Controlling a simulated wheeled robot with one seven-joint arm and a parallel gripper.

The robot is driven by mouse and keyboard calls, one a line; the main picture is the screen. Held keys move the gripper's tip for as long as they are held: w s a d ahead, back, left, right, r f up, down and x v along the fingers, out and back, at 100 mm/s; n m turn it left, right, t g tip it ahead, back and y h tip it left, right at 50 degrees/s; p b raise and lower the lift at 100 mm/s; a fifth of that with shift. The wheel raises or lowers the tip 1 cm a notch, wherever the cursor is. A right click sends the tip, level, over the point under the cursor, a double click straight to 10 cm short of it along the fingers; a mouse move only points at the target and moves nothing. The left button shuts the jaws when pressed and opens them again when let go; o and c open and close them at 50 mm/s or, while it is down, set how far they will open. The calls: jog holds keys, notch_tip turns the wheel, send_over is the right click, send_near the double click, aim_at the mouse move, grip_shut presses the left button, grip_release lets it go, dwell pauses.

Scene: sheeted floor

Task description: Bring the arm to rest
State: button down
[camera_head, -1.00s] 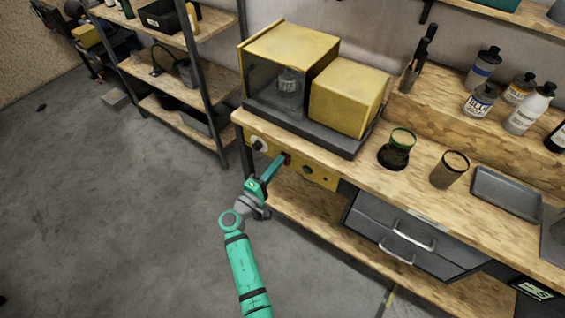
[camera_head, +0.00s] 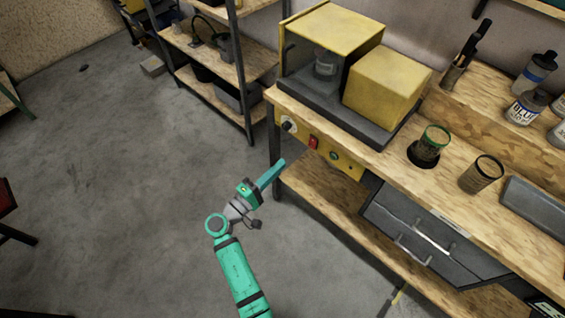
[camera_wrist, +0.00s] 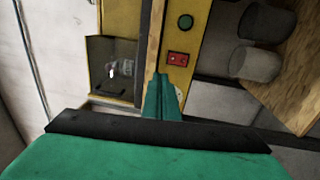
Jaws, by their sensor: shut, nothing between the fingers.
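My green gripper (camera_head: 279,164) is at the end of my arm, in front of the workbench and a little left of its yellow control panel (camera_head: 343,163). Its fingers are together with nothing between them. It is apart from the panel in the head view. The wrist view shows the closed fingers (camera_wrist: 162,98) with a red switch (camera_wrist: 177,58) and a green button (camera_wrist: 186,21) beyond them. The red switch also shows in the head view (camera_head: 313,142).
A yellow machine (camera_head: 388,85) with a clear-fronted chamber stands on the workbench (camera_head: 385,163). Grey drawers (camera_head: 420,231) hang below. A shelf rack (camera_head: 238,75) stands behind. The floor at left is open.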

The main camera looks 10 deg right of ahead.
jog(key=shift+a, duration=0.15)
dwell(0.4)
jog(key=s+f+n+y, duration=0.2)
jog(key=s+f+y, duration=0.7)
jog(key=s+f, duration=0.6)
jog(key=s+a+m+y, duration=0.2)
jog(key=s+a+y, duration=0.25)
jog(key=s, duration=0.45)
jog(key=s+a+r+m+t+y, duration=0.2)
jog(key=s+r+m, duration=0.5)
jog(key=s+r, duration=0.6)
notch_tip(320, 180, up, 5)
jog(key=shift+s+f+t, duration=0.1)
jog(key=shift+s+t, duration=0.3)
jog(key=shift+t, duration=0.5)
